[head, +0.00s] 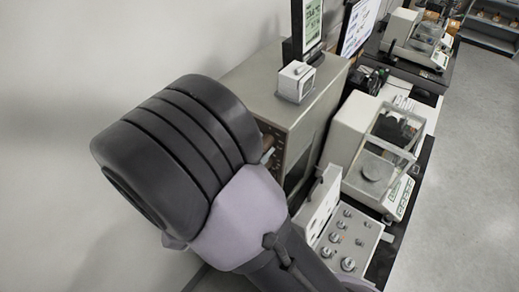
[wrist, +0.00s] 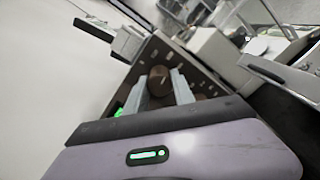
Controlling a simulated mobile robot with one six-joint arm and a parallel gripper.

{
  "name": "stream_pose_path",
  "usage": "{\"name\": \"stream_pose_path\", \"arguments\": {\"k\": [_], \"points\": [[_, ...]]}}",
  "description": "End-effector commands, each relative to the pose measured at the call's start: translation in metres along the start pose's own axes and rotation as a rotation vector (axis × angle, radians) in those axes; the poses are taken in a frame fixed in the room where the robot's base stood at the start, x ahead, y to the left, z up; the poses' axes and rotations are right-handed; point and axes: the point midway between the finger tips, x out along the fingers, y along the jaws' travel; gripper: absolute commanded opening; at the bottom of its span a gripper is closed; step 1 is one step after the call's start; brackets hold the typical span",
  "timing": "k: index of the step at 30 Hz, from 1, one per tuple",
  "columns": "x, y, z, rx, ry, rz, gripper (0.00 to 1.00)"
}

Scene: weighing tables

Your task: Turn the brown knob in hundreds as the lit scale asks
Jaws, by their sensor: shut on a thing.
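The brown knob (wrist: 159,78) is on the dark front panel (wrist: 185,68) of a cabinet in the wrist view. My gripper (wrist: 160,90) has its two pale fingers on either side of the knob and is shut on it. Another brown round part (wrist: 200,97) shows low by the right finger. A green glow (wrist: 118,112) shows left of the fingers. In the head view my arm covers most of the brown panel (head: 271,138). A balance (head: 350,135) with a clear chamber and a greenish display (head: 401,195) stands to the right. Its reading is too small to read.
The grey cabinet (head: 262,82) carries a small white box (head: 296,82) and a screen (head: 312,22). Another balance (head: 418,40) is farther back. Free floor (head: 475,190) lies right.

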Motion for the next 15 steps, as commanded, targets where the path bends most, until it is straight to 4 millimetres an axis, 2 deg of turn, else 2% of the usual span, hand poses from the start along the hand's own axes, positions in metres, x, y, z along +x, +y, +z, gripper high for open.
{"name": "stream_pose_path", "arguments": {"k": [14, 15], "points": [[0.0, 0.0002, 0.0002, 0.013, 0.0, 0.0, 0.0], [0.0, 0.0002, 0.0002, 0.013, 0.0, 0.0, 0.36]]}}
